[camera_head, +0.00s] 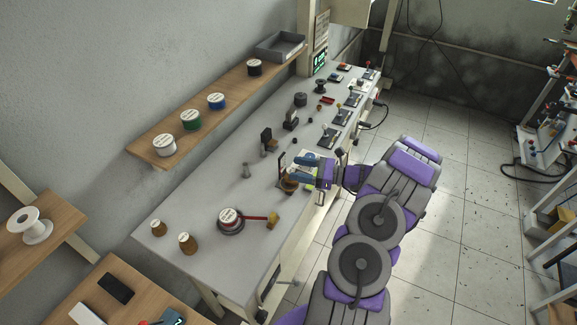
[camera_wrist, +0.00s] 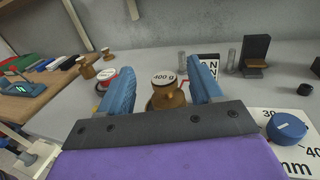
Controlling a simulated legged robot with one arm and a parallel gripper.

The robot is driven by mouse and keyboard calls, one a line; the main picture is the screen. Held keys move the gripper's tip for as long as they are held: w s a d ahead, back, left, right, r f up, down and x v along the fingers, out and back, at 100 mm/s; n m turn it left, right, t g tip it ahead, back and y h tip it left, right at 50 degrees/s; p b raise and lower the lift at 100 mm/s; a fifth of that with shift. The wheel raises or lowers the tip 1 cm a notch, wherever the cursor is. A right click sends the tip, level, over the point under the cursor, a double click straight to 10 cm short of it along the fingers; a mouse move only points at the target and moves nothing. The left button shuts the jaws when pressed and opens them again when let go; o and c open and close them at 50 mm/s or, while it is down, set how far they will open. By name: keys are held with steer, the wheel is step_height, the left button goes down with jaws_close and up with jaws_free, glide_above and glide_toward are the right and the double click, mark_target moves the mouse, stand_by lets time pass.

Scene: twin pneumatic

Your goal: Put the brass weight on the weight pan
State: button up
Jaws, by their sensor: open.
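A brass weight (camera_wrist: 168,97) with a white "400 g" label stands upright between the two blue fingers of my gripper (camera_wrist: 165,75) in the wrist view. A gap shows on both sides of it, so the gripper is open and not closed on it. In the head view my gripper (camera_head: 296,169) is low over the bench, and the brass weight (camera_head: 287,186) shows partly beneath it. Two more brass weights (camera_head: 158,228) (camera_head: 187,243) stand at the near left end of the bench. I cannot tell which thing is the weight pan.
A blue dial (camera_wrist: 286,125) is right of my gripper. A dark stand (camera_wrist: 256,55) and a clear cylinder (camera_wrist: 181,61) stand behind. The bench between has free room.

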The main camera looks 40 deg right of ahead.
steer(key=v, duration=0.7)
steer(key=shift+p, duration=0.45)
steer(key=shift+s+a, duration=0.1)
